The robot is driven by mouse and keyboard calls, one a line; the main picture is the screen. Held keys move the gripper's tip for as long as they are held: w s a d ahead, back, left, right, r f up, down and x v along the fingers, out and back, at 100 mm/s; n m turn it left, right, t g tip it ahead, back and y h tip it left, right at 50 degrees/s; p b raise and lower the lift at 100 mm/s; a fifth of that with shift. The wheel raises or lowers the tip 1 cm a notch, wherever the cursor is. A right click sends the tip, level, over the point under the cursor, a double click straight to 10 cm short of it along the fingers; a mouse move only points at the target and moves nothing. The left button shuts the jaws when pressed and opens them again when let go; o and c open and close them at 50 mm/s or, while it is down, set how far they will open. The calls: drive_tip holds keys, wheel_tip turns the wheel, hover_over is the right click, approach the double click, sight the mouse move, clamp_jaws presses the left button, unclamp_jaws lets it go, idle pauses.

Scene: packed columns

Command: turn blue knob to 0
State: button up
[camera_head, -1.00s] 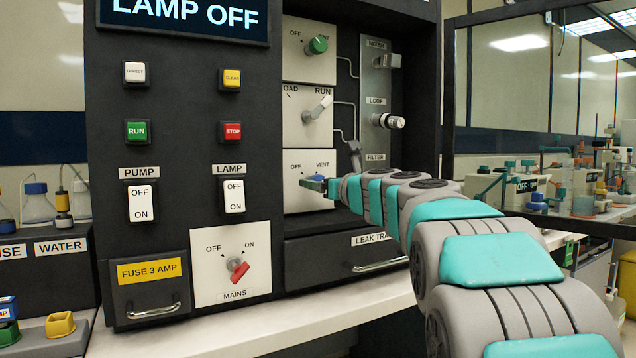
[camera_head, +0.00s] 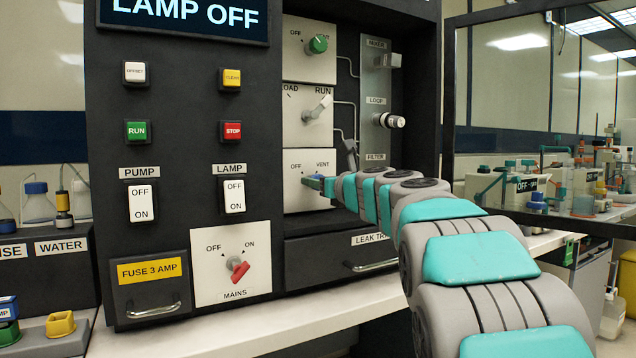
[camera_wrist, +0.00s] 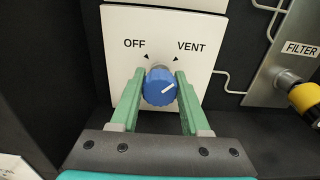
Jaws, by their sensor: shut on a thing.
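The blue knob (camera_wrist: 160,88) sits on a white plate (camera_wrist: 118,30) marked OFF on the left and VENT on the right. Its white line points up and to the right, towards the VENT side. No 0 mark shows on this plate. My gripper (camera_wrist: 160,76) has one green finger on each side of the knob and is shut on it. In the head view the knob (camera_head: 314,180) is small and partly covered by my gripper (camera_head: 326,186).
A yellow and black part (camera_wrist: 308,100) sticks out by the FILTER label at the right. Above the blue knob are a lever knob (camera_head: 318,108) and a green knob (camera_head: 317,45). The leak tray drawer (camera_head: 340,262) is below, with a protruding handle.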

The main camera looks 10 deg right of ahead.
clamp_jaws()
